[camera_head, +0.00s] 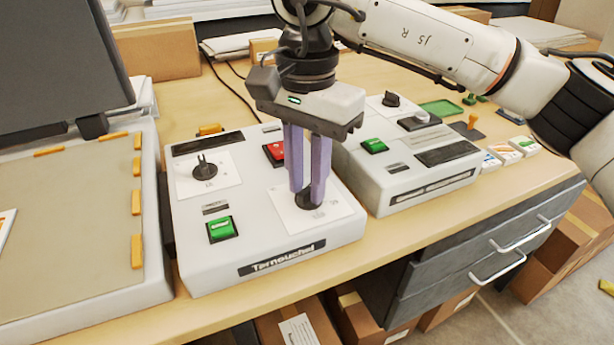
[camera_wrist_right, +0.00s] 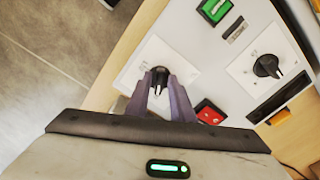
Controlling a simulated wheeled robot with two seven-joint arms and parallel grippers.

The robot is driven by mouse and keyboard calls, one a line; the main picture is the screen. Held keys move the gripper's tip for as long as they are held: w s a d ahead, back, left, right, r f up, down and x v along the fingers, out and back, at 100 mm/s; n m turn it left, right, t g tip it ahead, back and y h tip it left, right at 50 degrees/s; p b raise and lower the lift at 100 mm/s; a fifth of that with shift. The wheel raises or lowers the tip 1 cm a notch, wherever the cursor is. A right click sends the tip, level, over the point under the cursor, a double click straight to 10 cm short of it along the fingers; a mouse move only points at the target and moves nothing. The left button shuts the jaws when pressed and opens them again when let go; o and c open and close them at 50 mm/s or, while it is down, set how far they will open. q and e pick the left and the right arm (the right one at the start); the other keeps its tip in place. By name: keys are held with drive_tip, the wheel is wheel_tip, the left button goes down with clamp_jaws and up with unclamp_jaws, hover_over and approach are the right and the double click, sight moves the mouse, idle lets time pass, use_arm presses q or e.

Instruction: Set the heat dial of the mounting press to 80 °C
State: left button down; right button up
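A white press with a dark nameplate (camera_head: 282,259) stands on the table. It has a black left dial (camera_head: 204,171) and a black right dial (camera_head: 309,200), each on a white panel. My right gripper (camera_head: 308,195) points straight down over the right dial, its two purple fingers on either side of the knob. The right wrist view shows this dial (camera_wrist_right: 159,76) between the fingertips (camera_wrist_right: 160,84); I cannot tell whether they touch it. Dial markings are too small to read, and the fingers partly hide the right one. My left gripper is not in view.
The press also has a green switch (camera_head: 222,229) and a red switch (camera_head: 274,152). A second white machine (camera_head: 400,195) stands close on its right. A flat machine with a beige bed (camera_head: 70,230) is at the left. Small boxes (camera_head: 522,146) lie at the right.

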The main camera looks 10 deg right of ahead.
sight(307, 189)
drive_tip(key=shift+o, duration=0.5)
wheel_tip(307, 189, up, 10)
drive_tip(key=shift+r+p, duration=0.15)
drive_tip(key=shift+p, duration=0.15)
drive_tip(key=shift+r, duration=0.1)
